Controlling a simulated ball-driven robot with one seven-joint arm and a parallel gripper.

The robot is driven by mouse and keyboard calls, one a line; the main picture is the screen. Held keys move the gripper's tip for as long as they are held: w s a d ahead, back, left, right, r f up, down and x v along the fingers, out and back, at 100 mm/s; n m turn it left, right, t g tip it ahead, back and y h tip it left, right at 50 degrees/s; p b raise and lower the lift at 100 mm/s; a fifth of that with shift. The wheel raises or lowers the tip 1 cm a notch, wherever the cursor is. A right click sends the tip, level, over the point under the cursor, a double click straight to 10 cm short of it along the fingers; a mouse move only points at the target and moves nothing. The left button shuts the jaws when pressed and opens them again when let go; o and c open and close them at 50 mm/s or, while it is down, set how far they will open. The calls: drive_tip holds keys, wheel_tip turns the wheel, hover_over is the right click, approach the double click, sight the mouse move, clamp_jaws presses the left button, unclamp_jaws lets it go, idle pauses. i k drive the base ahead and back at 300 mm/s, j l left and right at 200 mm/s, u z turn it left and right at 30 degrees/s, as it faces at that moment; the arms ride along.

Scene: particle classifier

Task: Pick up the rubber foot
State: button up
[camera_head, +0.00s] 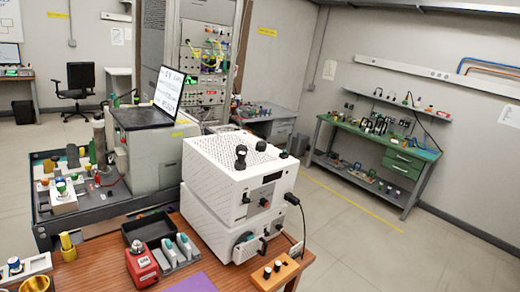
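I cannot tell for sure which thing is the rubber foot. A small dark knob-like piece (240,157) sits on the perforated top of the white instrument box (213,160). A smaller dark piece (284,154) is at that top's right edge. Either could be the rubber foot, but both are too small to tell. My gripper is not in view.
The white box stands on a brown wooden table (100,262). Near it are a black tray (147,229), a red device (141,265) and a wooden block with dark knobs (275,272). A green workbench (375,160) stands at the right wall. Floor (370,245) between is clear.

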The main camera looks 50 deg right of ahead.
sight(261, 145)
drive_tip(key=i+l, duration=0.2)
drive_tip(key=l, duration=0.2)
drive_tip(key=i+l, duration=0.2)
drive_tip(key=l, duration=0.2)
drive_tip(key=i+l, duration=0.25)
drive_tip(key=l, duration=0.15)
drive_tip(key=i+l, duration=0.2)
drive_tip(key=l, duration=0.2)
drive_tip(key=i+l, duration=0.2)
drive_tip(key=l, duration=0.2)
drive_tip(key=i+l, duration=0.2)
drive_tip(key=l, duration=0.2)
drive_tip(key=i+l, duration=0.2)
drive_tip(key=l, duration=0.2)
drive_tip(key=i+l, duration=0.25)
drive_tip(key=l, duration=0.2)
